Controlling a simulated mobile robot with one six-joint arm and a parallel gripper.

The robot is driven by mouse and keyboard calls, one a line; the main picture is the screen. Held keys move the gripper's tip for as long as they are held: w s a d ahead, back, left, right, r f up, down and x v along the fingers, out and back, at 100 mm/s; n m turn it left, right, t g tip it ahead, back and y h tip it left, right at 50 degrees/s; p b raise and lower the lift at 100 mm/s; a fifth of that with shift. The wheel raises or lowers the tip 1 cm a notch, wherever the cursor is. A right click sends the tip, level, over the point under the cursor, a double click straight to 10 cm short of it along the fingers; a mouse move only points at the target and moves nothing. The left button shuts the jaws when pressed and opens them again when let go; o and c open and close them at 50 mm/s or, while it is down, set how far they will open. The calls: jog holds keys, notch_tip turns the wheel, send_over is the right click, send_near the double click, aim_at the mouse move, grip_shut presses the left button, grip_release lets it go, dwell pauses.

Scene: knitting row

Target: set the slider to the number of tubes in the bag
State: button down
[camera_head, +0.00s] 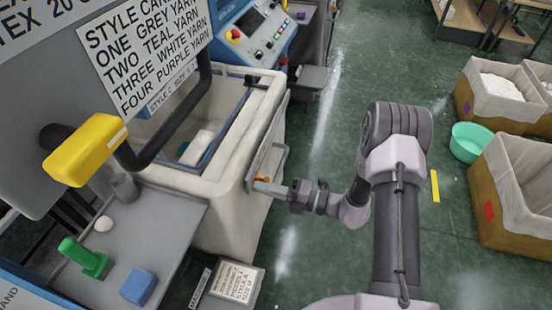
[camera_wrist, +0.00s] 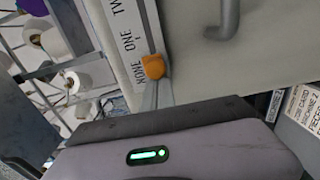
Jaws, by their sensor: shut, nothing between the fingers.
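The cream bag (camera_head: 215,200) hangs in a blue frame at the centre left of the head view. A white tube (camera_head: 198,147) and a small green piece (camera_head: 182,148) show inside; the rest of its inside is hidden. The slider's orange knob (camera_head: 262,179) is on the panel at the bag's right side. In the wrist view the knob (camera_wrist: 153,66) stands beside the word NONE, towards ONE; I cannot tell its exact mark. My gripper (camera_head: 283,190) is shut and empty, its tip close to the knob. The tip (camera_wrist: 152,96) points at the knob; contact is unclear.
A style card (camera_head: 145,45) lists one grey, two teal, three white and four purple yarn. A yellow handle (camera_head: 85,150) overhangs a grey table with a green (camera_head: 85,258) and a blue block (camera_head: 139,286). A grey bar handle (camera_wrist: 226,20) sits near the slider.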

aim_at(260, 167)
jog(key=shift+w+d+b, duration=0.35)
jog(key=shift+w+d, duration=0.1)
jog(key=shift+w, duration=0.8)
jog(key=shift+w+d+b, duration=0.35)
jog(key=shift+w+d, duration=0.15)
jog(key=shift+w, duration=0.8)
jog(key=shift+w+d+b, duration=0.35)
jog(key=shift+w+d, duration=0.1)
jog(key=shift+w, duration=0.8)
jog(key=shift+s+a+p, duration=0.2)
jog(key=shift+s+p, duration=0.2)
jog(key=shift+s, duration=0.2)
jog(key=v, duration=0.8)
